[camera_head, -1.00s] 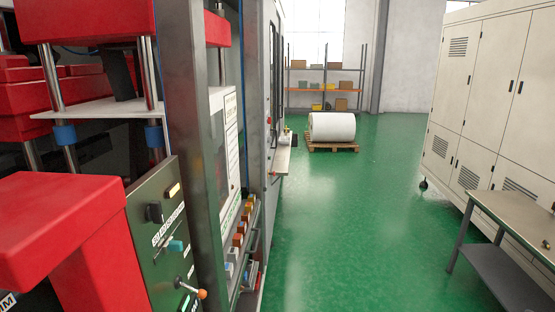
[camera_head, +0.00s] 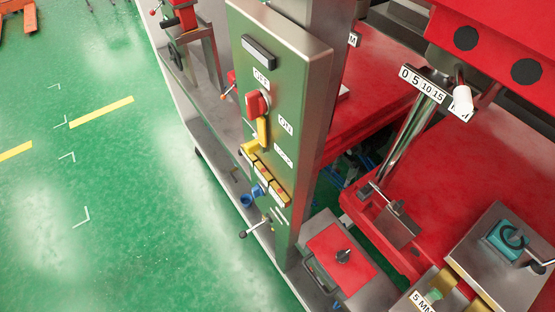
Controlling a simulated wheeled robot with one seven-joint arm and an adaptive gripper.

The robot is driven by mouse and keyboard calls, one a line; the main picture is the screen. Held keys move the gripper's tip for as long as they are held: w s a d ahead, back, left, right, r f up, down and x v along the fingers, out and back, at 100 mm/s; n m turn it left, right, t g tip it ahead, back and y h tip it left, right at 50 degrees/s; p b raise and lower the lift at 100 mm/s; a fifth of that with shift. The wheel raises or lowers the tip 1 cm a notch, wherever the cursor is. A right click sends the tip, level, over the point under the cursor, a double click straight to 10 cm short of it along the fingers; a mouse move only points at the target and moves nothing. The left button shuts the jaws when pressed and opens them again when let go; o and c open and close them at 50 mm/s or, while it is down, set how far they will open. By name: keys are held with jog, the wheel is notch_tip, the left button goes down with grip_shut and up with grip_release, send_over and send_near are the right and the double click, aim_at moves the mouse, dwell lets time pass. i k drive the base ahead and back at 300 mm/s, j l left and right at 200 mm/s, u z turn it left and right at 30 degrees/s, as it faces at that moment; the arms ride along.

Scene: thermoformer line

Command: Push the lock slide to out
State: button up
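My gripper is not in view. I cannot tell for sure which part is the lock slide, and no "out" label is readable. A green control panel (camera_head: 252,62) stands upright near the middle. It carries a red rotary switch (camera_head: 256,103), a yellow handle (camera_head: 262,131) just below it, a row of yellow-topped parts (camera_head: 266,178), a blue knob (camera_head: 257,190) and a ball-ended lever (camera_head: 255,229). At the lower right, a small teal part (camera_head: 436,295) sits by a yellow piece above a "5 MM" label (camera_head: 424,302).
Red machine bodies (camera_head: 480,190) fill the right side, with a scale plate (camera_head: 423,85), a white-ended lever (camera_head: 462,99) and a teal dial block (camera_head: 508,238). Open green floor (camera_head: 100,200) lies at left.

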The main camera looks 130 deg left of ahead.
aim_at(259, 141)
jog(key=u, duration=1)
jog(key=j+u, duration=0.1)
jog(key=u, duration=1.4)
jog(key=j+u, duration=0.1)
jog(key=u, duration=0.9)
jog(key=i+u, duration=0.1)
jog(key=u, duration=0.4)
